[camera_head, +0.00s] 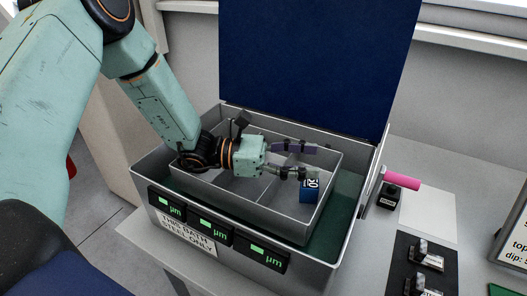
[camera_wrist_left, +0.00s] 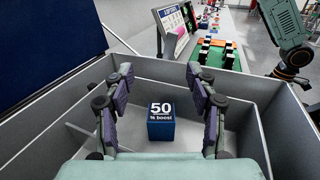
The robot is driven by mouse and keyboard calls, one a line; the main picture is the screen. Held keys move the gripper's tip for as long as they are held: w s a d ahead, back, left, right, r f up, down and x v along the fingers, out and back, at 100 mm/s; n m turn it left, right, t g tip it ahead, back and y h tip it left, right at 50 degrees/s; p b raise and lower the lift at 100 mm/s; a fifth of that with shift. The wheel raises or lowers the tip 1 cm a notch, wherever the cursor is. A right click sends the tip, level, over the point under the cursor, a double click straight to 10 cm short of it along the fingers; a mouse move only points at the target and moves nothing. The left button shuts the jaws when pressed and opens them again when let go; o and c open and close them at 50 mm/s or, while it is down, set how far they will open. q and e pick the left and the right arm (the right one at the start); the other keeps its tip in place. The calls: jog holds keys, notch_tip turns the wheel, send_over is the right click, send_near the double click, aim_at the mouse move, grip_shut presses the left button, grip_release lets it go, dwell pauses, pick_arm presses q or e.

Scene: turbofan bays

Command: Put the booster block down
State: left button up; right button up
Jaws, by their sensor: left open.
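The booster block (camera_head: 309,190) is a small blue cube with white print. It sits in the right compartment of the grey divided tray (camera_head: 262,212). In the left wrist view the block (camera_wrist_left: 161,122) reads "50 % boost" and rests on the compartment floor between and beyond my fingers. My left gripper (camera_head: 300,161) is open, with a finger on either side of the block's line and a gap to it in the wrist view (camera_wrist_left: 160,105). In the head view one finger partly covers the block's top.
The tray sits inside a larger grey bath box (camera_head: 347,215) with a raised dark blue lid (camera_head: 305,65) behind it. Compartment walls stand close around my left gripper. A pink-handled item (camera_head: 401,180) and dark fixtures (camera_head: 428,255) stand on the bench at right.

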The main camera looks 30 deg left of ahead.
pick_arm(q)
jog(key=v, duration=1.2)
jog(key=shift+r+p, duration=0.2)
jog(key=shift+p, duration=0.2)
